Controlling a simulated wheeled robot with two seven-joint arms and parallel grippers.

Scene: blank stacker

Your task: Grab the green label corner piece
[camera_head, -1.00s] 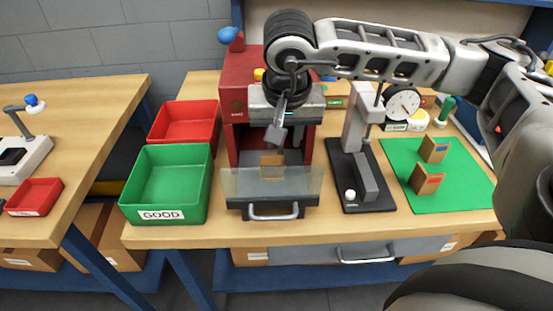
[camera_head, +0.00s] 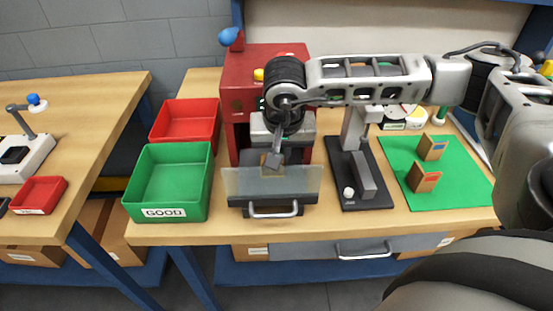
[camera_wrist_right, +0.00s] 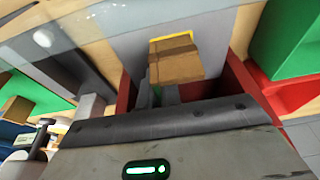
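A brown corner piece (camera_wrist_right: 175,58) sits in the red machine's work area, beside a yellow edge in the right wrist view. A small green patch, perhaps its label, shows at its lower left there. In the head view my right gripper (camera_head: 272,160) points down into the red machine (camera_head: 238,100), above the clear front guard, and mostly hides the piece. The grey fingers (camera_wrist_right: 170,95) are right at the piece in the wrist view; whether they are closed on it I cannot tell. My left gripper is not in view.
A green GOOD bin (camera_head: 165,212) and a red bin (camera_head: 186,122) stand left of the machine. A gauge stand (camera_head: 378,200) is to its right. A green mat (camera_head: 465,195) holds a blue-labelled piece (camera_head: 432,149) and a red-labelled piece (camera_head: 423,178).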

